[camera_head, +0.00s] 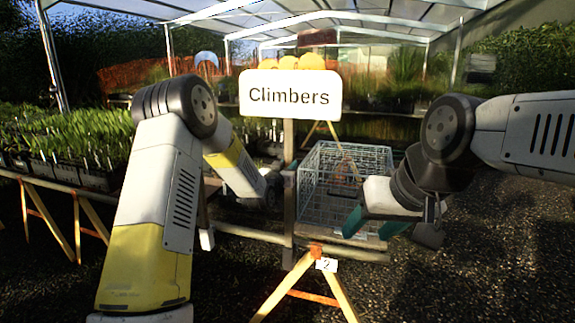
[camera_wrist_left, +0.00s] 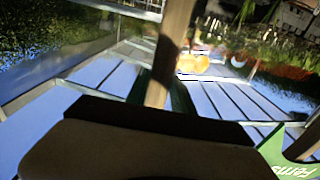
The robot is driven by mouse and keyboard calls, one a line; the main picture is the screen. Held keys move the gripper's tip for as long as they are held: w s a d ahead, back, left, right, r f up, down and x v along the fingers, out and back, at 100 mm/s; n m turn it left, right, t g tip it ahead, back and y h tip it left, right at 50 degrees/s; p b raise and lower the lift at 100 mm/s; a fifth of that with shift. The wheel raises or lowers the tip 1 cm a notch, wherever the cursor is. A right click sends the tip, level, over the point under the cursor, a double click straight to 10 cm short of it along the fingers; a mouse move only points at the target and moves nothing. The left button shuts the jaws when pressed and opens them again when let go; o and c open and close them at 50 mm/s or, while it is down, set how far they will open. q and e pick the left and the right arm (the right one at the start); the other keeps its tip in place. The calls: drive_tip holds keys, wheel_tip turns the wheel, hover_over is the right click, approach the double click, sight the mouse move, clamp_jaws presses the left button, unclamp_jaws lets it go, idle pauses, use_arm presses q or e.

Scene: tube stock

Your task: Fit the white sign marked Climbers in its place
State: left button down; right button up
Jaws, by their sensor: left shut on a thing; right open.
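The white sign marked Climbers (camera_head: 290,93) stands upright, facing me, on a wooden post (camera_head: 289,220) in the middle of the head view. My left gripper (camera_head: 284,180) is shut on this post, well below the board. The left wrist view shows the post (camera_wrist_left: 172,45) running between the fingers; the lettering is not seen there. The post's lower end is near the wooden rail by the trestle; I cannot tell whether it sits in a holder. My right gripper (camera_head: 375,226) is open and empty, its teal fingers in front of the wire crate.
A wire crate (camera_head: 340,158) stands right of the post. A yellow and orange trestle (camera_head: 285,291) with a tag marked 2 stands in front. Plant trays (camera_head: 75,172) fill a bench at left. A green sign marked Ferns (camera_wrist_left: 290,165) shows in the left wrist view. Dark gravel is clear at right.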

use_arm(q)
drive_tip(key=shift+f, duration=0.45)
drive_tip(key=shift+f, duration=1.5)
